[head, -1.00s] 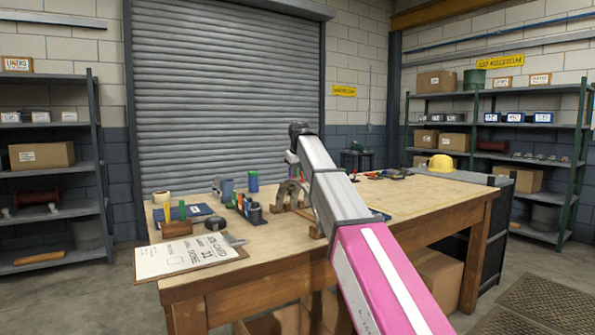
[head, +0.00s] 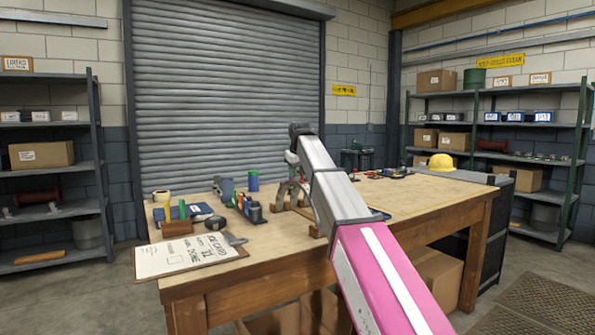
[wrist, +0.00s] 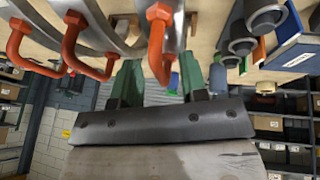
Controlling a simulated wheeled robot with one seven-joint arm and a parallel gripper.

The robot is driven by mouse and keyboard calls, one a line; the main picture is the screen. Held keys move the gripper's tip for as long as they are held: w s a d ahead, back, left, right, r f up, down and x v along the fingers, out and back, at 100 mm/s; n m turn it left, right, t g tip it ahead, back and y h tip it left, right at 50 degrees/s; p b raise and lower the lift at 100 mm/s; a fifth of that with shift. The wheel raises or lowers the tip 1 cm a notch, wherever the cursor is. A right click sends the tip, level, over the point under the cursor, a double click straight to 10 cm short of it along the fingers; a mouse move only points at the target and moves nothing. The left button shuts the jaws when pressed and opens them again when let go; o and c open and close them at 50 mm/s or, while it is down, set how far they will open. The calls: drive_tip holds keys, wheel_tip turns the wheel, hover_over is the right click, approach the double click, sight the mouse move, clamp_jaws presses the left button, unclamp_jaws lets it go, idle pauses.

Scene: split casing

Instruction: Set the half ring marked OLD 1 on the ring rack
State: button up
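Grey half rings with orange loop handles (wrist: 87,45) fill the upper left of the wrist view; no OLD 1 mark can be read on them. My gripper (wrist: 162,72) has two green fingers standing apart, with one orange handle (wrist: 160,42) between them and small gaps seen on both sides. I cannot tell whether either finger touches it. I cannot tell whether these supports are the ring rack.
The wooden bench (head: 420,200) has clear room to the right of my arm. A clipboard (head: 190,255), a tape roll (head: 162,197) and a row of small cylinders (head: 255,211) lie left of it. A yellow hard hat (head: 441,162) sits behind the bench at right.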

drive_tip(key=shift+f, duration=0.1)
drive_tip(key=v, duration=1.1)
